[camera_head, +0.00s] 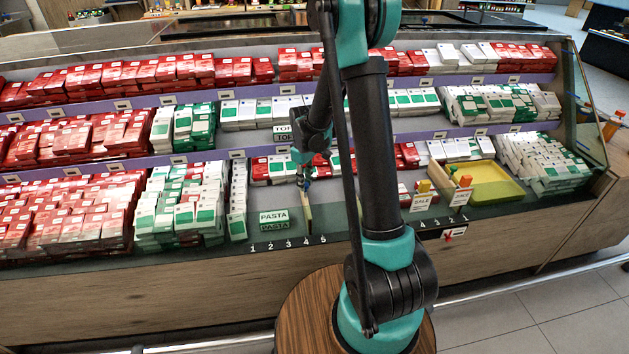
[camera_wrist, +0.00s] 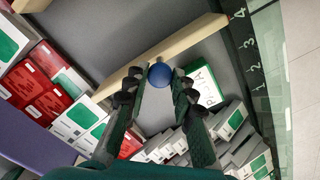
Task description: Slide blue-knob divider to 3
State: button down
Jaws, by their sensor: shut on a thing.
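The wooden divider (camera_head: 308,214) stands on the lower shelf left of my arm in the head view. Its front end is close to the 4 on the shelf edge. In the wrist view the divider (camera_wrist: 185,40) runs diagonally, its front end near the 4 (camera_wrist: 238,14) and short of the 3 (camera_wrist: 247,43). The blue knob (camera_wrist: 160,74) sits at the divider's side, between my fingertips. My gripper (camera_wrist: 158,80) is shut on the knob. In the head view my gripper (camera_head: 304,178) is small and the knob is hard to make out there.
A PASTA sign (camera_head: 273,217) stands left of the divider, with bare shelf around it; its corner (camera_wrist: 203,88) shows beside my right finger. Red and white boxes (camera_head: 272,168) lie behind. A yellow tray (camera_head: 486,183) and SALE tags (camera_head: 421,202) are at the right.

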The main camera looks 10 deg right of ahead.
jog(key=a, duration=0.8)
jog(key=shift+a, duration=0.1)
jog(key=c, duration=1.3)
grip_release()
jog(key=shift+o, duration=0.2)
jog(key=shift+r, duration=0.15)
notch_tip(320, 180, up, 12)
